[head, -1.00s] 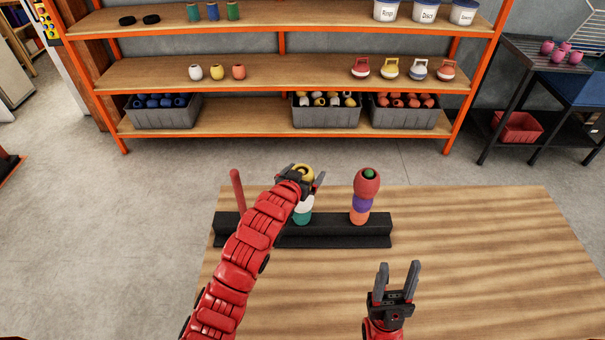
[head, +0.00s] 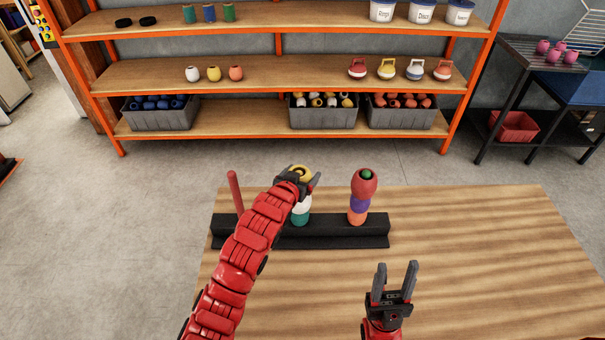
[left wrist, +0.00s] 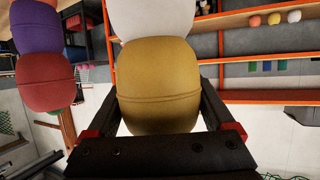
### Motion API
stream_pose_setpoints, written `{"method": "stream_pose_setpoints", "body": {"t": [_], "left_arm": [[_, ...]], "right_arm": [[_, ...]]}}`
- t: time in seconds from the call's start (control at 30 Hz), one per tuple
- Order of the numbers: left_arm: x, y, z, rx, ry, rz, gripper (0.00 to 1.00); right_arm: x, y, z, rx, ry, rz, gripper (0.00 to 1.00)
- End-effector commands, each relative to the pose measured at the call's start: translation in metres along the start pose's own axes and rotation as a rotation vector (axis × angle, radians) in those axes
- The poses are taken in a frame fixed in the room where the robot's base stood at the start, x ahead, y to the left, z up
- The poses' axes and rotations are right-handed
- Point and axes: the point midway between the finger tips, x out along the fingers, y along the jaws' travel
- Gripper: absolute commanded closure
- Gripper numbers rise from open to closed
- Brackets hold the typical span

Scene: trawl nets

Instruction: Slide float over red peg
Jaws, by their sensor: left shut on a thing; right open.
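The red peg (head: 234,190) stands bare and upright at the left end of a black base (head: 350,232) on the table. My left gripper (head: 299,178) is shut on the yellow float (head: 302,172) at the middle of the base. Below it are a white float (head: 300,207) and a green float (head: 300,219). In the left wrist view the yellow float (left wrist: 158,85) sits between my fingers and appears to touch the white float (left wrist: 150,18). My right gripper (head: 394,284) is open and empty above the table's front.
A stack with an orange float (head: 357,218), a purple float (head: 359,203) and a red float (head: 365,184) stands at the right on a green-tipped peg. The wooden table (head: 490,260) is clear to the right. Shelves (head: 300,73) with floats and crates stand behind.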

Motion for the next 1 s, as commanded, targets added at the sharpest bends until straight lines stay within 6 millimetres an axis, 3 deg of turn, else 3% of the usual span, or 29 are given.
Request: {"method": "stream_pose_setpoints", "body": {"t": [0.27,1.0], "left_arm": [[-0.002,0.000,-0.006,0.000,0.000,0.000,0.75],[-0.026,-0.001,-0.064,0.000,0.000,-0.001,0.75]], "right_arm": [[0.001,0.000,0.000,0.000,0.000,0.000,0.50],[0.010,0.001,-0.002,0.000,0.000,0.000,0.50]]}}
